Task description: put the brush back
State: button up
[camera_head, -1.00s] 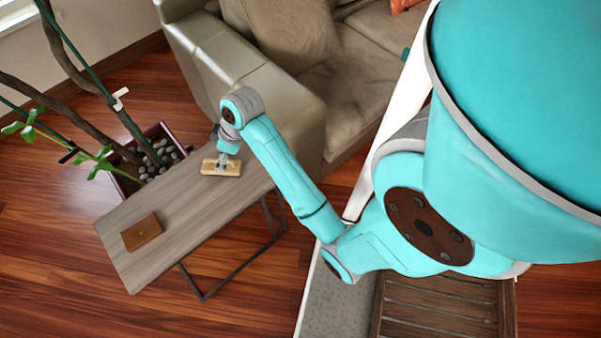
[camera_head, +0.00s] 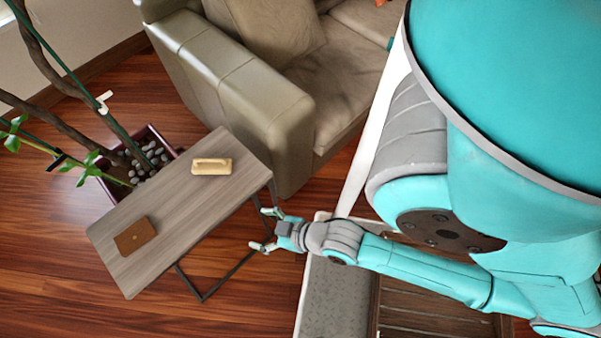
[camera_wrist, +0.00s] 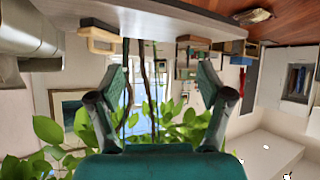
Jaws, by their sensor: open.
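The brush (camera_head: 211,166), a pale wooden block with a raised handle, lies on the far end of the narrow grey table (camera_head: 185,205). It seems to show in the wrist view (camera_wrist: 99,41) too, where the picture is upside down. My gripper (camera_head: 267,230) is open and empty in the body view, off the table's right edge and apart from the brush. Its two spread fingers also show in the wrist view (camera_wrist: 163,88), with nothing between them.
A brown flat case (camera_head: 135,236) lies on the table's near end. A planter with stones (camera_head: 150,157) and a plant stands behind the table, left of the brush. A sofa (camera_head: 245,90) stands close to the table's far end.

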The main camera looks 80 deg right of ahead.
jog(key=s+a+r+t+y, duration=0.1)
jog(key=s+a+r+t, duration=0.2)
jog(key=s+r, duration=0.7)
jog(key=shift+a+r+n+t+y, duration=0.15)
jog(key=shift+r+n+t+y, duration=0.15)
jog(key=shift+r, duration=0.55)
